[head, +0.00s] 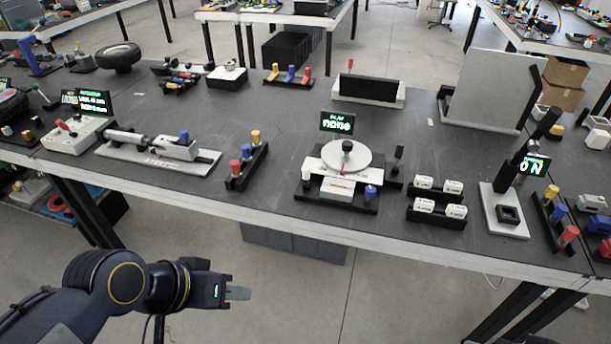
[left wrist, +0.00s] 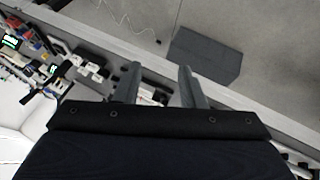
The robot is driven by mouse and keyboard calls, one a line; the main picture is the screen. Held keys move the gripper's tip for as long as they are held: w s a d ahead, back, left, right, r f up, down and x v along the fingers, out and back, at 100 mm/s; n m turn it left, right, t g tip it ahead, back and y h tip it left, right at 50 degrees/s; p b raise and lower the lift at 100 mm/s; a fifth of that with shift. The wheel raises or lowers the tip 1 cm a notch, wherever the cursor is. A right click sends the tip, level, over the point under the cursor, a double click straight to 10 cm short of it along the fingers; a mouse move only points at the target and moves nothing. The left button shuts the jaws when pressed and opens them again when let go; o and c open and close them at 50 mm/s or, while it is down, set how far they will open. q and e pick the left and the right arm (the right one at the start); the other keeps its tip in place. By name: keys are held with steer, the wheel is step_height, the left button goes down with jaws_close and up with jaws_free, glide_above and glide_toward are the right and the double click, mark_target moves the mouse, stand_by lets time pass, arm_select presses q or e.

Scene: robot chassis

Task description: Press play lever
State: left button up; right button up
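A device with a white round disc (head: 345,157) and a black knob on top stands near the front middle of the table. Its small screen (head: 337,122) shows green text whose lower line looks like "none"; the upper word is hard to read. A dark upright lever (head: 398,158) stands at its right side; I cannot tell whether it is the play lever. My left gripper (head: 238,293) is in front of the table, left of and well short of the device. In the left wrist view its two fingers (left wrist: 158,75) are apart with nothing between them. My right gripper is not in view.
A rack with red, blue and yellow pegs (head: 246,160) stands left of the device. White labelled blocks (head: 438,196) sit at its right, then a station with a dark tilted lever (head: 545,122) and an "ON" screen. The table's front edge (head: 270,212) lies beyond my left gripper.

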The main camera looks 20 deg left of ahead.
arm_select(q)
steer(key=shift+w+f, duration=0.15)
steer(key=shift+w, duration=0.15)
steer(key=c, duration=0.4)
steer(key=w+f+t+b, duration=0.1)
steer(key=w+b, duration=0.1)
steer(key=w, duration=0.1)
steer(key=w+d+f+t+b, duration=0.1)
steer(key=w+b, duration=0.2)
steer(key=w, duration=0.1)
steer(key=w+d+f+t+h+b, duration=0.1)
steer(key=w+b, duration=0.1)
steer(key=w, duration=0.2)
steer(key=shift+w+d+f+t, duration=0.1)
steer(key=shift+d+f+t, duration=0.1)
steer(key=shift+f+t, duration=0.2)
jaws_close()
steer(key=w+d+f+n+t+y+b, duration=0.1)
steer(key=w+f+t+y+b, duration=0.4)
steer(key=w+b, duration=0.3)
steer(key=w+d+f+n+t+y+b, duration=0.1)
steer(key=w+d+f+t+y+b, duration=0.1)
steer(key=w+f+t+y+b, duration=0.3)
steer(key=w+f+b, duration=0.2)
steer(key=w+b, duration=0.1)
steer(key=w, duration=0.1)
steer(key=shift+f+b, duration=0.25)
steer(key=shift+b, duration=0.05)
steer(key=shift+w, duration=0.15)
